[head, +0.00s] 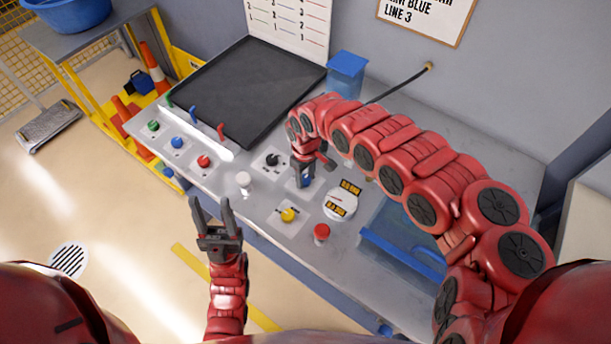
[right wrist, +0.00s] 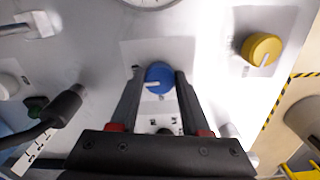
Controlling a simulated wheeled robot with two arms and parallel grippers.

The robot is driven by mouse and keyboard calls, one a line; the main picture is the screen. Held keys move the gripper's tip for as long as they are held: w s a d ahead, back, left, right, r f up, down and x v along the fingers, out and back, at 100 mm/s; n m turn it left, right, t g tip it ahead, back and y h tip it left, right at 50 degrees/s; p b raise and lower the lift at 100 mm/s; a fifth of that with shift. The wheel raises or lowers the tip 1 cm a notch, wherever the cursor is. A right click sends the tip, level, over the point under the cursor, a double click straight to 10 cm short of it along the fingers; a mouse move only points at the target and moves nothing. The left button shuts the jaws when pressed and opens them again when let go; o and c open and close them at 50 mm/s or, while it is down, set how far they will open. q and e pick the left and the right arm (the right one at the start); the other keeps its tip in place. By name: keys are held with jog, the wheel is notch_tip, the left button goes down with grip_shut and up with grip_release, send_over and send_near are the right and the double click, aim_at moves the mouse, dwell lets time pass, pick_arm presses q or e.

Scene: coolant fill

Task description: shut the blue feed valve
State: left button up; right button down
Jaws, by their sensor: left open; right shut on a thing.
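A round blue knob (right wrist: 158,78) with a white pointer line sits on a pale plate in the right wrist view. In the head view only a bit of it (head: 305,182) shows under my right gripper (head: 304,170). In the right wrist view the fingers of my right gripper (right wrist: 159,85) are closed on either side of the knob. The pointer lies roughly sideways in that view; its label is too small to read. My left gripper (head: 212,205) is open and empty in front of the bench's front edge, apart from the controls.
The bench also bears a blue button (head: 177,142), a blue lever (head: 194,112), a black knob (head: 272,160), a gauge (head: 341,203), a yellow knob (head: 288,215) and a red button (head: 321,232). A dark tray (head: 255,85) lies at the back.

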jog(key=shift+w, duration=0.1)
dwell(0.4)
jog(key=shift+c, duration=1.9)
grip_release()
notch_tip(320, 180, up, 5)
jog(key=shift+w+d+f+b, duration=0.1)
jog(key=shift+b, duration=0.5)
notch_tip(320, 180, up, 5)
jog(key=p, duration=0.1)
notch_tip(320, 180, up, 6)
jog(key=p, duration=0.5)
send_over(306, 177)
jog(key=shift+s+r+p, duration=0.25)
jog(key=shift+r+p, duration=0.6)
jog(key=shift+f, duration=0.1)
